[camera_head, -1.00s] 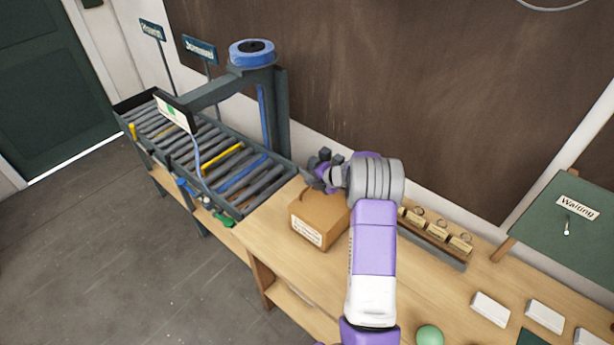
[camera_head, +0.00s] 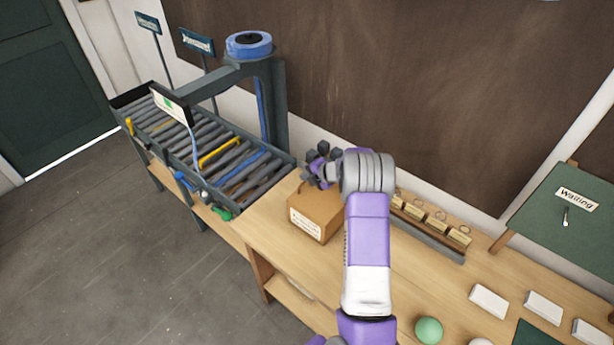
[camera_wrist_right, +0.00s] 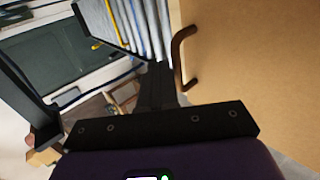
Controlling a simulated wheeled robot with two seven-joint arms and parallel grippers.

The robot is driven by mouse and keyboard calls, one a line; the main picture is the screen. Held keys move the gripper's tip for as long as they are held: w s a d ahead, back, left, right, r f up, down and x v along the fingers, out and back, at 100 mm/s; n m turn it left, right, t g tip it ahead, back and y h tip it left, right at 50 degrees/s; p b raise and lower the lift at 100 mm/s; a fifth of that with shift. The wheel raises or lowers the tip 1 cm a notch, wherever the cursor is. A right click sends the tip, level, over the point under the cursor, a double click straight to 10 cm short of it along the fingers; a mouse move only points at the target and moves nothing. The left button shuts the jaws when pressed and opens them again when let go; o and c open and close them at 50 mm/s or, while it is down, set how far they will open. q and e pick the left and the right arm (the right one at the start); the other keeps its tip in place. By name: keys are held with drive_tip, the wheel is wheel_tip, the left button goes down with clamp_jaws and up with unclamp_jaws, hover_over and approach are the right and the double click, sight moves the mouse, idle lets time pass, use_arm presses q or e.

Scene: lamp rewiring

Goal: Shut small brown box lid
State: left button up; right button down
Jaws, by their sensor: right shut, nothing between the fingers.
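The small brown box (camera_head: 313,218) stands on the wooden bench beside the roller conveyor, with a white label on its front. My right gripper (camera_head: 319,160) is shut and empty, just above the back left part of the box. My right arm hides the box's right side, so I cannot tell from the head view how far its lid is closed. In the right wrist view a tan panel of the box (camera_wrist_right: 250,70) fills the right side, with a dark brown handle (camera_wrist_right: 182,58) next to my shut fingers (camera_wrist_right: 155,88). I cannot tell whether they touch. My left gripper is not in view.
The roller conveyor (camera_head: 215,150) with its grey post (camera_head: 275,110) and blue-topped head is left of the box. A rack of tagged pieces (camera_head: 430,222) stands at the right. A green ball (camera_head: 429,330) and white blocks (camera_head: 489,301) lie at the front right.

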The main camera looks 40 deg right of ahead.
drive_tip(key=shift+r+p, duration=1.05)
drive_tip(key=shift+r, duration=0.1)
wheel_tip(320, 180, up, 3)
drive_tip(key=p, duration=0.3)
wheel_tip(320, 180, up, 10)
hover_over(313, 192)
drive_tip(key=s+a+f+m+g+y, duration=0.1)
drive_tip(key=s+a+f+m+y, duration=0.1)
drive_tip(key=a+f+m, duration=1.35)
drive_tip(key=s+a+f+m+g, duration=0.3)
drive_tip(key=s+a+f+g, duration=0.15)
drive_tip(key=s+a, duration=0.75)
drive_tip(key=s+a+f+m+g, duration=0.35)
drive_tip(key=s+a+f, duration=0.25)
drive_tip(key=s+a, duration=0.55)
wheel_tip(313, 192, down, 19)
drive_tip(key=b, duration=1.9)
drive_tip(key=shift+s+a+f+m+y, duration=0.15)
drive_tip(key=shift+s+m+y, duration=0.15)
drive_tip(key=shift+m, duration=0.1)
